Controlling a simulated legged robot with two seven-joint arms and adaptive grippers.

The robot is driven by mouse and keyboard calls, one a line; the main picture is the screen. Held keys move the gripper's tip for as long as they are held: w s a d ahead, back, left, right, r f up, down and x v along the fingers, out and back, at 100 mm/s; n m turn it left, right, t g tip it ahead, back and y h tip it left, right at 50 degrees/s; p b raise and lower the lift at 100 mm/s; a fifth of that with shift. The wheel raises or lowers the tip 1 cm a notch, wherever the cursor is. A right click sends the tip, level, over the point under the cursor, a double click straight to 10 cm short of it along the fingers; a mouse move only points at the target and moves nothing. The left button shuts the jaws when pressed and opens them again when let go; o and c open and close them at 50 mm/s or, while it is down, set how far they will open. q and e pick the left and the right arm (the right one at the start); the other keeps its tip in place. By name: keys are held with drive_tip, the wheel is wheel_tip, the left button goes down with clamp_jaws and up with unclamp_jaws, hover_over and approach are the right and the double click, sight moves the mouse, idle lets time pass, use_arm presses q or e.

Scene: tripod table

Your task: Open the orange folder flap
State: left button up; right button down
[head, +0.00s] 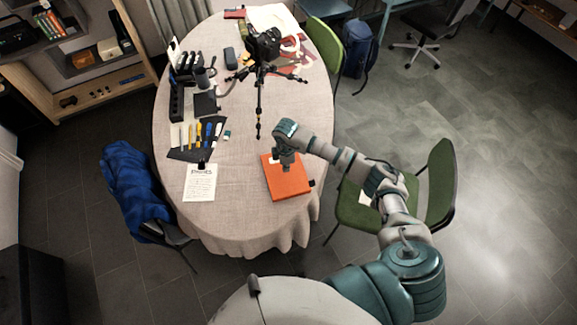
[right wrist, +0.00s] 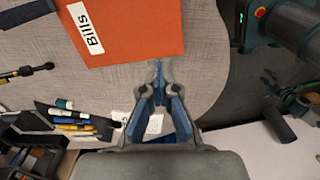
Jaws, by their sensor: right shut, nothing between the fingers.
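The orange folder (head: 288,186) lies on the cloth-covered oval table near its right front edge. In the right wrist view the folder (right wrist: 140,32) fills the upper middle, with a white label reading "Bills" (right wrist: 85,29). It looks closed. My right gripper (head: 287,167) reaches in from the right, over the far part of the folder in the head view. In the wrist view its fingertips (right wrist: 158,66) are together, empty and close to one folder edge. I cannot tell whether they touch it. My left gripper is not in view.
A camera on a black tripod (head: 262,50) stands behind the folder. Pens on a dark mat (head: 190,150) and a written paper (head: 200,182) lie to the left. A green chair (head: 437,185) stands to the right. Cloth between paper and folder is clear.

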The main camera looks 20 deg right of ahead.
drive_tip(key=a, duration=0.1)
drive_tip(key=a+r, duration=0.1)
drive_tip(key=a, duration=0.1)
drive_tip(key=shift+w+a+r+p, duration=0.2)
drive_tip(key=shift+w+p, duration=0.1)
drive_tip(key=shift+w, duration=0.1)
drive_tip(key=shift+a, duration=0.1)
drive_tip(key=shift+w+a+r, duration=0.1)
drive_tip(key=shift+w+a, duration=0.1)
drive_tip(key=shift+a, duration=0.55)
drive_tip(key=shift+w+a+r, duration=0.1)
drive_tip(key=shift+w+a, duration=0.05)
drive_tip(key=shift+a, duration=0.65)
drive_tip(key=shift+w+a+r, duration=0.1)
drive_tip(key=shift+w+a, duration=0.1)
drive_tip(key=shift+a, duration=0.55)
drive_tip(key=shift+a, duration=0.15)
drive_tip(key=shift+w+a+f+b, duration=0.15)
drive_tip(key=shift+a+b, duration=0.15)
drive_tip(key=shift+a, duration=0.3)
drive_tip(key=shift+w+a+r+b, duration=0.15)
drive_tip(key=shift+a+b, duration=0.15)
drive_tip(key=shift+a, duration=0.25)
